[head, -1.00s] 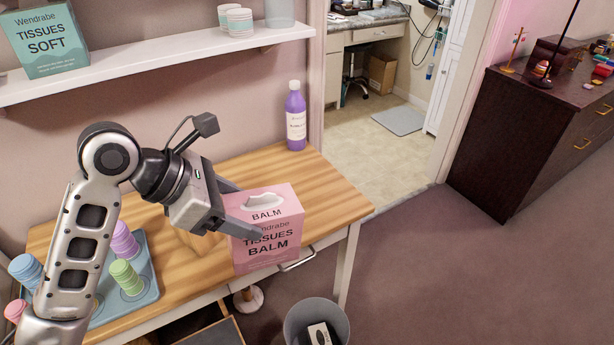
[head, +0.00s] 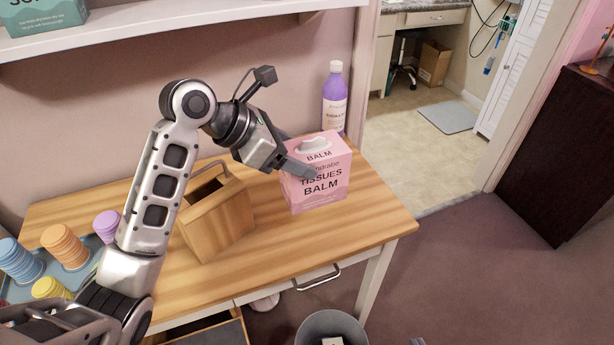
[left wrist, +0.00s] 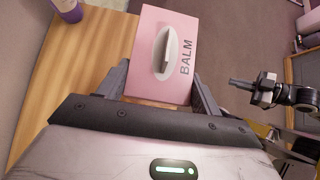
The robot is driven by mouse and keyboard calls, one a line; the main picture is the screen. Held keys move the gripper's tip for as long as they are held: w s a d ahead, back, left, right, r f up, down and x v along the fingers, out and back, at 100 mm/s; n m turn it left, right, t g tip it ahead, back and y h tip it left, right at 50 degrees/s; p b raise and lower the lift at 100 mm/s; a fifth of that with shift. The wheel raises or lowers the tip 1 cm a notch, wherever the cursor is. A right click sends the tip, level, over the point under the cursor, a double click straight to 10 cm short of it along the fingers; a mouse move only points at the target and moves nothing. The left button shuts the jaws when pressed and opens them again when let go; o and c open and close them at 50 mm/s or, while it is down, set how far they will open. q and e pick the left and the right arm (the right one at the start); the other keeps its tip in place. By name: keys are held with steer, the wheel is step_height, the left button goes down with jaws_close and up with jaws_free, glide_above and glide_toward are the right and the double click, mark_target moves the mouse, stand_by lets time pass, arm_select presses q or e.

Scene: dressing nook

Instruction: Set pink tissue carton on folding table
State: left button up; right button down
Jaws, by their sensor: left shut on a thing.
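The pink tissue carton (head: 322,184), lettered BALM, is upright over the right part of a wooden-topped table (head: 372,222). I cannot tell whether its base touches the tabletop. My left gripper (head: 300,155) is shut on the carton, with one finger across its front face and the other mostly hidden behind it. In the left wrist view the carton (left wrist: 197,22) sits between both fingers, its oval opening facing up. A dark jointed part at the right of that view looks like my right gripper (left wrist: 250,88); its fingers are too small to read.
A wooden caddy with a handle (head: 220,220) stands just left of the carton. A purple bottle (head: 334,95) stands behind it. A tray of coloured stacks (head: 65,245) is at the left. A shelf (head: 180,30) hangs above. A bin (head: 330,325) stands on the floor in front.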

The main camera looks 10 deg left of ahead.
arm_select(q)
steer(key=w+f+b, duration=0.1)
steer(key=w+f, duration=0.6)
steer(key=f, duration=0.3)
steer(key=shift+w+d, duration=0.15)
steer(key=shift+d, duration=0.05)
arm_select(e)
steer(key=shift+a+f, duration=0.1)
steer(key=shift+f, duration=0.15)
steer(key=shift+r, duration=0.2)
arm_select(q)
steer(key=o, duration=1)
steer(key=shift+f, duration=0.1)
steer(key=shift+o, duration=0.2)
arm_select(e)
steer(key=shift+f, duration=0.25)
steer(key=shift+f, duration=0.1)
